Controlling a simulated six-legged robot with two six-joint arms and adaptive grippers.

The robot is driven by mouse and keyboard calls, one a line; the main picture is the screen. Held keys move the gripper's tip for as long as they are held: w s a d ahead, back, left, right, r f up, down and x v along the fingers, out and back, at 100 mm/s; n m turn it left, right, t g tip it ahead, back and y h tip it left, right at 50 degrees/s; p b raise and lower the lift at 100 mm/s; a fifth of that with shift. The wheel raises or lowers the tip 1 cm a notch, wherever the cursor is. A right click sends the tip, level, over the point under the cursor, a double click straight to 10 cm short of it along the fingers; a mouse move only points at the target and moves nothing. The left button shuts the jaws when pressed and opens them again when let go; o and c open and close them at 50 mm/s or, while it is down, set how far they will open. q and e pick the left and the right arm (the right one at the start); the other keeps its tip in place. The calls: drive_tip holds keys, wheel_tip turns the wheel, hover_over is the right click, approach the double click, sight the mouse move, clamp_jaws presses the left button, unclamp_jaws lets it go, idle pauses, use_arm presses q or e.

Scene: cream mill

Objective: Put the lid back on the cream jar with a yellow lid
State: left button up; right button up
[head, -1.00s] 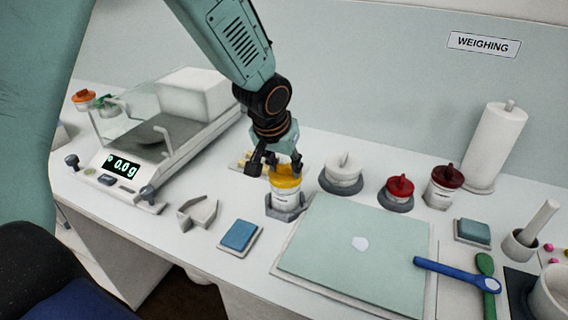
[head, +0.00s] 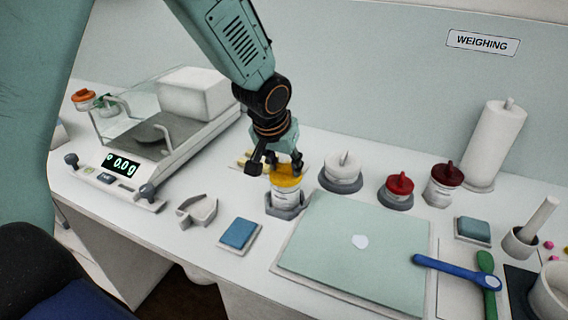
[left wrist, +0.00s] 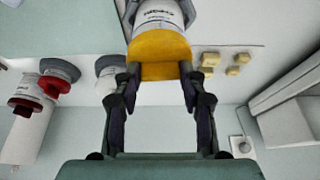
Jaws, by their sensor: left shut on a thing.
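The cream jar (head: 285,198) is white with a dark label and stands upright in a grey holder (head: 287,211) on the bench. Its yellow lid (head: 286,179) sits at the jar's mouth; I cannot tell whether it is fully seated. My left gripper (head: 276,166) comes down from above and is shut on the yellow lid. In the left wrist view the two fingers (left wrist: 158,88) flank the yellow lid (left wrist: 160,52), with the white jar (left wrist: 163,13) beyond it. My right gripper is not in view.
A scale (head: 150,150) stands left. A pale green mat (head: 330,255), blue pad (head: 239,234) and grey angular holder (head: 198,210) lie in front.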

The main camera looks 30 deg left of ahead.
use_arm(q)
drive_tip(key=shift+o, duration=0.2)
drive_tip(key=shift+s+f, duration=0.4)
drive_tip(key=shift+f, duration=0.15)
drive_tip(key=shift+c, duration=0.5)
drive_tip(key=shift+w, duration=0.2)
drive_tip(key=shift+c, duration=0.4)
drive_tip(key=o, duration=1)
drive_tip(key=shift+w+a, duration=0.1)
drive_tip(key=shift+w, duration=0.1)
drive_tip(key=shift+o, duration=0.2)
drive_tip(key=shift+r, duration=0.1)
drive_tip(key=shift+o, duration=0.2)
drive_tip(key=shift+o, duration=2.2)
